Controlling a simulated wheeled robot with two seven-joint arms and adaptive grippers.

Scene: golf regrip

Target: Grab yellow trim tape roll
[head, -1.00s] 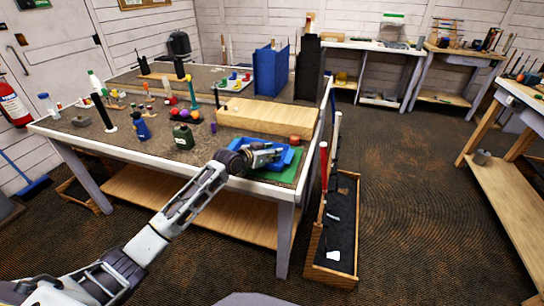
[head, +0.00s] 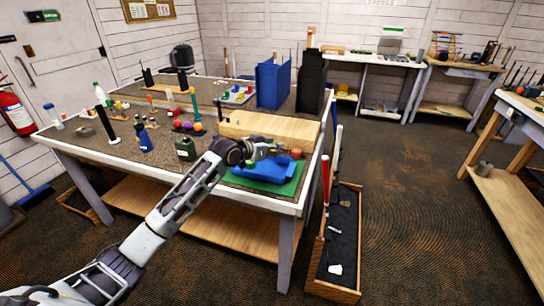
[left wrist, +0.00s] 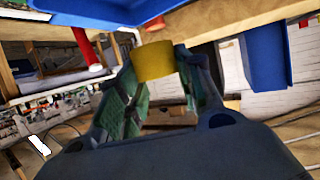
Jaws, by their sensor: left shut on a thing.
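The yellow trim tape roll (left wrist: 153,62) sits between the fingertips of my left gripper in the left wrist view. My left gripper (left wrist: 158,75) is shut on it. In the head view my left gripper (head: 274,149) is above the blue tray (head: 266,174), near the right front corner of the workbench. The roll is too small and too covered by the fingers to make out clearly there. The blue tray also fills the top of the left wrist view (left wrist: 90,10). My right gripper is not in view.
The tray lies on a green mat (head: 292,188). A wooden block (head: 265,126) lies behind it, with an orange ball (head: 297,153) close to the gripper. A wooden floor box (head: 335,245) with clubs stands right of the bench.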

